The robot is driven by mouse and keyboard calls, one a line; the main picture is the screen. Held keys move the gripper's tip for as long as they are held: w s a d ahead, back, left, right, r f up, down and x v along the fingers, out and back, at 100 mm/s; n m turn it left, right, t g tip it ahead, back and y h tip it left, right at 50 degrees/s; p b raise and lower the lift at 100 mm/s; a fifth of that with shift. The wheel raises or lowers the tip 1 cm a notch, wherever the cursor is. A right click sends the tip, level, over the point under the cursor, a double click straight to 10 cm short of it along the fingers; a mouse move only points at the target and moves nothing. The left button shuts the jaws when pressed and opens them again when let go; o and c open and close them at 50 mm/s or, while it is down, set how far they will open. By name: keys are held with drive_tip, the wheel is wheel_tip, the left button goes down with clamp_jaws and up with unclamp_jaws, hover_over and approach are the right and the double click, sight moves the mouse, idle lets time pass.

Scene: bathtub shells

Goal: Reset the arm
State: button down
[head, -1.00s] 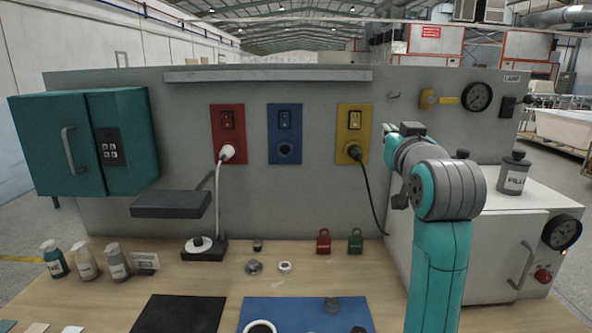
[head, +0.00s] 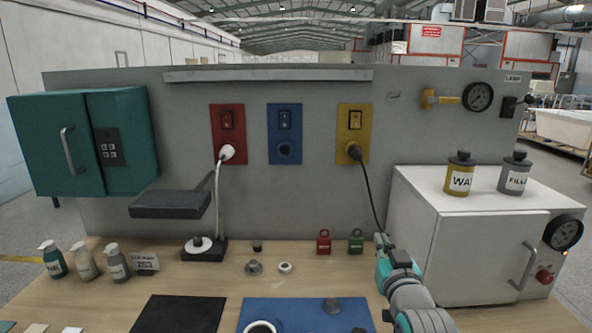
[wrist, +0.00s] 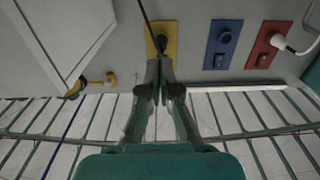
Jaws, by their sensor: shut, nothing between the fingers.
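My arm is folded low at the right of the bench in the head view, in front of the white cabinet. My gripper (head: 383,241) is at its end, close to the green padlock and the black cable's lower end. In the wrist view my gripper (wrist: 160,68) shows its two fingers shut together, with nothing between them. The wrist view is upside down, with the yellow panel (wrist: 162,40) just beyond the fingertips in the picture. I cannot tell whether the fingers touch the cable.
The white cabinet (head: 470,255) carries a yellow jar (head: 460,175) and a grey jar (head: 513,175). A red padlock (head: 323,243) and a green padlock (head: 356,241) stand on the bench. A black cable (head: 372,195) hangs from the yellow panel's plug. A blue mat (head: 290,310) lies in front.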

drive_tip(key=shift+g, duration=0.4)
drive_tip(key=s+f, duration=0.3)
drive_tip(key=f, duration=0.2)
drive_tip(key=s+f, duration=0.3)
drive_tip(key=f, duration=0.1)
drive_tip(key=s+f, duration=0.3)
drive_tip(key=f, duration=0.2)
drive_tip(key=shift+f, duration=0.3)
drive_tip(key=s+f, duration=1.1)
drive_tip(key=s, duration=0.3)
drive_tip(key=s+g, duration=0.2)
drive_tip(key=s, duration=2.8)
drive_tip(key=shift+s+f, duration=0.4)
